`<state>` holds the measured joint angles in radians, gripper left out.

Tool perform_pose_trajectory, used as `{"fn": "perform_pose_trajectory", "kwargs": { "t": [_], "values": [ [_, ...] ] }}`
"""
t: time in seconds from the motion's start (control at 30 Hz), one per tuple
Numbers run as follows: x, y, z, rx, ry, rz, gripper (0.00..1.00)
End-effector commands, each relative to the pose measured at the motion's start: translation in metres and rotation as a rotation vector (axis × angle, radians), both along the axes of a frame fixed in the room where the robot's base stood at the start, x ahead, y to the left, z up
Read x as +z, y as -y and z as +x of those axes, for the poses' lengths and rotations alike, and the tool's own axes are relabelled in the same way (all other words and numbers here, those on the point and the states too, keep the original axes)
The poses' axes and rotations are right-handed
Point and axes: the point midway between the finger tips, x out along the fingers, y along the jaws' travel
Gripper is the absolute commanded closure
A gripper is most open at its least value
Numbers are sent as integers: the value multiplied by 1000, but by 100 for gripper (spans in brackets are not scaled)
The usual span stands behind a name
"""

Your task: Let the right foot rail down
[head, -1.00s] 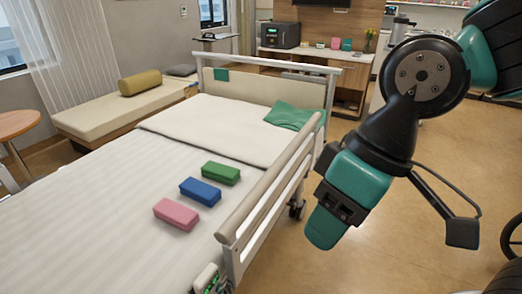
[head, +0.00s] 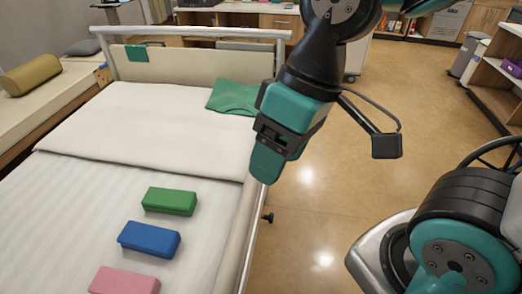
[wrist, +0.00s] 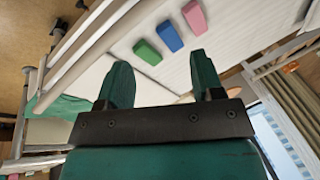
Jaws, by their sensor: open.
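The bed's right side rail (head: 238,240) shows in the head view as a pale strip along the right edge of the mattress, with its far part hidden behind my gripper. In the wrist view the rail (wrist: 92,32) runs across the upper left as pale bars, and it looks raised. My gripper (head: 267,163) is teal and points down over the bed's right edge near the pillow end. In the wrist view my gripper (wrist: 162,82) has its two fingers wide apart with nothing between them. I cannot tell whether it touches the rail. A small dark part (head: 267,217) sticks out beside the rail.
Green (head: 170,200), blue (head: 149,238) and pink (head: 124,281) blocks lie on the mattress. A green cloth (head: 232,97) lies by the pillow end. The floor (head: 320,215) right of the bed is clear.

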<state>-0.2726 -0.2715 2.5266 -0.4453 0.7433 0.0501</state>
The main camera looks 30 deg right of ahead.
Motion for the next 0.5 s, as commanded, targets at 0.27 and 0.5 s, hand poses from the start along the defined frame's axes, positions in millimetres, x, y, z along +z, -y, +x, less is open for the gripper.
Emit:
{"fn": "perform_pose_trajectory", "kwargs": {
  "t": [0.27,0.5],
  "values": [
    [-14,9,111,-580,-172,-277,39],
    [-44,14,176,-1059,-211,-468,39]
  ]
}}
